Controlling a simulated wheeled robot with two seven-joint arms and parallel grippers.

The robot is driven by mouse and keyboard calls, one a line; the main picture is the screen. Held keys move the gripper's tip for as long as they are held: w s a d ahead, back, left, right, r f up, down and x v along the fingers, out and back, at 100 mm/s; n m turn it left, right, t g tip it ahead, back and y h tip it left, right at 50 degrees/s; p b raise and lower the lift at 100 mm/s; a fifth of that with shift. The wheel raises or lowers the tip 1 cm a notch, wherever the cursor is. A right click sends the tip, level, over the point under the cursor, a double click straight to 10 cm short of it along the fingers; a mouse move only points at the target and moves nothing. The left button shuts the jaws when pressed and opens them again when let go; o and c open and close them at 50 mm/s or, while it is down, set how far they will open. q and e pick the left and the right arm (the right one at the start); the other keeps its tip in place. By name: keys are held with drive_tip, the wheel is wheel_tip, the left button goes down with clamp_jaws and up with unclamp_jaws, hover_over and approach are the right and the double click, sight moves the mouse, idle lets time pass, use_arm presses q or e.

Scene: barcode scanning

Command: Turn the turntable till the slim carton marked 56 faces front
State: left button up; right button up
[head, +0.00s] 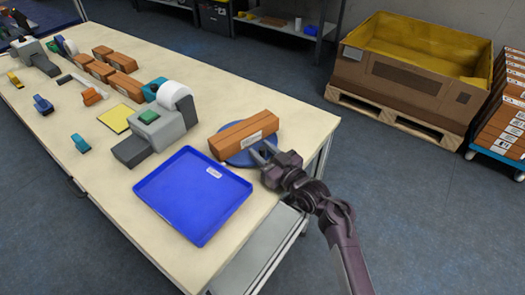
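The turntable (234,158) is a round blue disc on the table near its right edge. A slim orange-brown carton (236,131) lies across it and overhangs the disc at the left. A white label shows on the carton's near long side; its print is too small to read, so I cannot tell whether it says 56. My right gripper (261,151) is at the near right of the disc, with its two fingers apart and pointing towards the carton's labelled side. I cannot tell whether a fingertip touches the disc or carton. My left gripper is out of view.
A blue tray (190,205) lies in front of the turntable. A grey label printer (160,128) with a white roll stands to the left. More cartons (124,86) and small tools lie further back. A large box (410,60) on a pallet stands on the floor at right.

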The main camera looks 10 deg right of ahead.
drive_tip(key=b+v, duration=0.1)
drive_tip(key=v, duration=0.5)
drive_tip(key=shift+s+d+f, duration=0.1)
drive_tip(key=shift+s+d, duration=0.05)
drive_tip(key=shift+s, duration=0.1)
drive_tip(key=shift+s+d, duration=0.2)
drive_tip(key=shift+s, duration=0.2)
drive_tip(key=shift+c, duration=0.5)
